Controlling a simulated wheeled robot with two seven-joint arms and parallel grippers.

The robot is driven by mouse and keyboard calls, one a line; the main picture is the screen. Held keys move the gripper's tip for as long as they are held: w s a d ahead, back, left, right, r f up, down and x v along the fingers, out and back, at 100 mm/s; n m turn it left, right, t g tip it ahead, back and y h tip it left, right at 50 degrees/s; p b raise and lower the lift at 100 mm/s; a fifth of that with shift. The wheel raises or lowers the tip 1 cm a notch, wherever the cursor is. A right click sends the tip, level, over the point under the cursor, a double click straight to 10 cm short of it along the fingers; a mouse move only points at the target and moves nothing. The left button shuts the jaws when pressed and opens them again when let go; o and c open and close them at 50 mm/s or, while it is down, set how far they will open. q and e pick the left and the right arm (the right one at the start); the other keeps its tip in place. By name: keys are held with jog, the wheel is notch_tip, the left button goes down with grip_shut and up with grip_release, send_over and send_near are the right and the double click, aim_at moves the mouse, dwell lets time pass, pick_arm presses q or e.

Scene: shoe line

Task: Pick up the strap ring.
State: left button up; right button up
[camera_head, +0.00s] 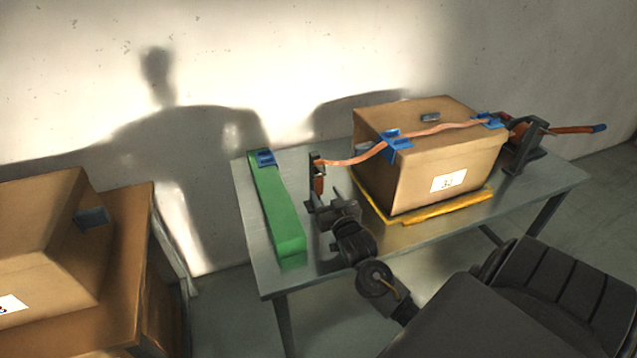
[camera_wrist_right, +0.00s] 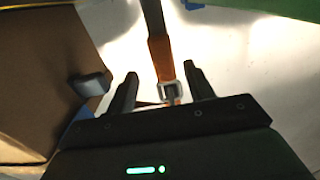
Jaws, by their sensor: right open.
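An orange strap (camera_head: 356,158) runs over the cardboard box (camera_head: 406,181) and hangs down at a dark post on the left. In the right wrist view, the strap ring (camera_wrist_right: 169,91) is a small grey metal frame at the end of the strap's orange part (camera_wrist_right: 161,57). My right gripper (camera_wrist_right: 163,76) is open, with one finger on each side of the ring and visible gaps to both. It holds nothing. In the head view my right gripper (camera_head: 335,192) is beside the post, left of the box; the ring is too small to make out there. My left gripper is out of view.
The box sits on a yellow pallet (camera_head: 441,209) on a grey table (camera_head: 268,272). Blue corner guards (camera_head: 395,139) lie under the strap. A long green block (camera_head: 274,214) lies at left. A dark tensioner (camera_head: 524,146) with an orange handle stands at right. More boxes (camera_head: 38,242) are far left.

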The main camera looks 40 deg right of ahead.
aim_at(320, 186)
jog(key=shift+w+r, duration=0.15)
jog(key=shift+w, duration=0.15)
jog(key=p+x, duration=0.1)
jog(key=x, duration=0.3)
jog(key=shift+w, duration=0.35)
jog(key=c, duration=1.1)
